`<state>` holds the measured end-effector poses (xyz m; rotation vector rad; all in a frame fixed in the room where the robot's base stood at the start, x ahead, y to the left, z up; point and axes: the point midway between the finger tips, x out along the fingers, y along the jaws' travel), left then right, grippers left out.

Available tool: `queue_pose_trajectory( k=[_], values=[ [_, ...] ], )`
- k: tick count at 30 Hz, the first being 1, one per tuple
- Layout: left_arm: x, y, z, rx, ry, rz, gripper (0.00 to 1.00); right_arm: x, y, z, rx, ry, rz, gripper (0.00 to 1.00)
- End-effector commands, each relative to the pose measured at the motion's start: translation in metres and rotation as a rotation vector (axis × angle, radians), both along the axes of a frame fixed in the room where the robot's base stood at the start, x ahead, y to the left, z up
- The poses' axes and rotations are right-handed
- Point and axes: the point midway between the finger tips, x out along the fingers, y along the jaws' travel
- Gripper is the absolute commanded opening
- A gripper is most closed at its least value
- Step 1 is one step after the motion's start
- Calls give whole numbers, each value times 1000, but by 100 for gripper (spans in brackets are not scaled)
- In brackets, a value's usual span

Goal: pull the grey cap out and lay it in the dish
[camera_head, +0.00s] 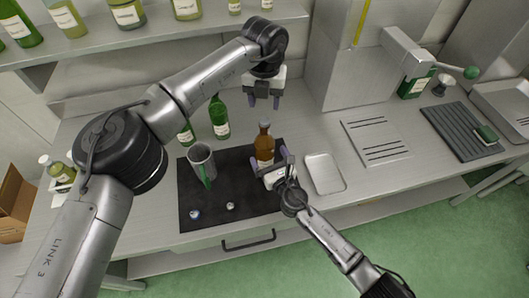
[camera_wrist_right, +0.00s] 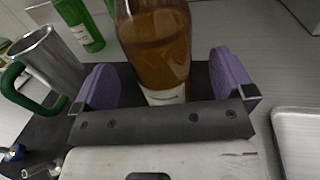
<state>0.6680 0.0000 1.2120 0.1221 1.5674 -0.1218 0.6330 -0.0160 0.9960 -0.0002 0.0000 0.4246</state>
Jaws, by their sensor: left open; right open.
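An amber bottle (camera_head: 265,150) stands upright on the dark mat; it also shows in the right wrist view (camera_wrist_right: 158,45). Its neck top (camera_head: 264,125) is small, and I cannot tell whether a grey cap sits in it. My right gripper (camera_head: 269,162) is open, its purple fingers either side of the bottle's lower part; in the right wrist view gaps show beside the glass. My left gripper (camera_head: 263,101) is open and empty, fingers down, above the bottle top in the picture. A shallow pale dish (camera_head: 324,174) lies empty right of the bottle.
On the mat (camera_head: 218,174) stand a metal mug (camera_head: 201,160) with a green handle and two small knobs, one bluish (camera_head: 195,214), one pale (camera_head: 230,206). Green bottles (camera_head: 219,118) stand behind. A slotted plate (camera_head: 376,141) lies farther right.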

Motion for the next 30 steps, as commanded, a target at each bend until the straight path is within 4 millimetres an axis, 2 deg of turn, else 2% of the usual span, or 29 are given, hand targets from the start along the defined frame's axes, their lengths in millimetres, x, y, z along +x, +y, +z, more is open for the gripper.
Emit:
queue_pose_trajectory(
  k=[3, 9, 23, 30],
  values=[
    [0, 0, 0, 0, 0, 0, 52, 14, 7, 1, 0, -1, -1, 100],
    [0, 0, 0, 0, 0, 0, 52, 27, 12, 1, 2, -1, 0, 100],
    [0, 0, 0, 0, 0, 0, 52, 31, 14, 0, 0, 0, 1, 100],
    [0, 0, 0, 0, 0, 0, 52, 31, 14, 0, 0, 0, 1, 77]
  ],
)
